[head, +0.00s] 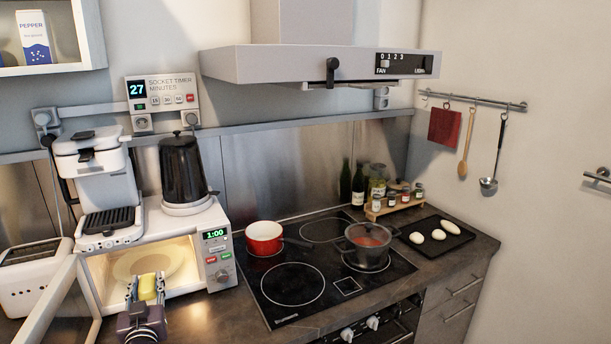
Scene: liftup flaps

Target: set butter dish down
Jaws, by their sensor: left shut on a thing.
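My left gripper (146,289) is at the bottom left, in front of the open microwave (217,262). It is shut on a small yellow thing, which I take to be the butter dish (148,285). The yellow block shows between the two fingers, and its lower part is hidden by the gripper. Behind it, inside the lit microwave, is a pale round plate (142,260). I cannot tell whether the dish is past the microwave's front edge or touching anything. My right gripper is not in view.
The microwave door (62,308) stands open at the left, close to my gripper. A coffee machine (98,180) and black kettle (182,168) stand on top. A toaster (30,275) is far left. The hob (290,284) holds a red pot (264,238) and grey pot (366,250).

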